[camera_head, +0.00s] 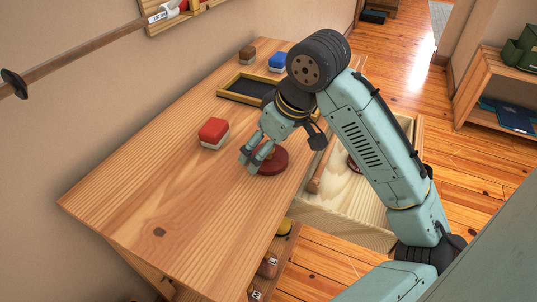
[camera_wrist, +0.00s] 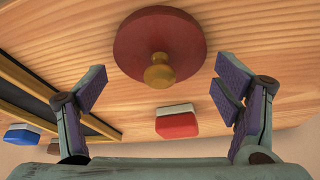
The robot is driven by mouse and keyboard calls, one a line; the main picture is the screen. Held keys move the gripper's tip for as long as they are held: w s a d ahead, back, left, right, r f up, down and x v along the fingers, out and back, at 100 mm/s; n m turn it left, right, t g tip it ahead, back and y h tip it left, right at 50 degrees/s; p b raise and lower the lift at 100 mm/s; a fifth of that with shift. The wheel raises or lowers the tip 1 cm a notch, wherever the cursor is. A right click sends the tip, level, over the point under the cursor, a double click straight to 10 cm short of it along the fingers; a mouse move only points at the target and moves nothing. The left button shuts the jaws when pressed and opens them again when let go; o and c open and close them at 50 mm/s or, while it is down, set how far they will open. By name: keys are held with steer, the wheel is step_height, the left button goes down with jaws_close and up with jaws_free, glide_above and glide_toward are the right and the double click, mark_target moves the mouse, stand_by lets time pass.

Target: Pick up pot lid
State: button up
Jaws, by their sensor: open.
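The pot lid is a dark red disc (camera_head: 272,162) with a brass-coloured knob, lying flat on the wooden table. In the wrist view the lid (camera_wrist: 186,46) is at top centre, with its round knob (camera_wrist: 159,73) facing the camera. My gripper (camera_head: 256,164) is just over the lid in the head view and covers part of it. In the wrist view my gripper (camera_wrist: 157,88) is open, with one finger at each side and the knob between and beyond them. The fingers do not grip anything.
A red and white block (camera_head: 213,132) stands left of the lid on the table (camera_head: 150,190). A black-bottomed tray (camera_head: 222,93), a blue block (camera_head: 277,62) and a brown block (camera_head: 247,52) are farther back. An open drawer (camera_head: 345,226) juts out at the right. The front-left tabletop is clear.

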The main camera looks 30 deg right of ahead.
steer(key=c, duration=1.3)
steer(key=shift+r, duration=0.1)
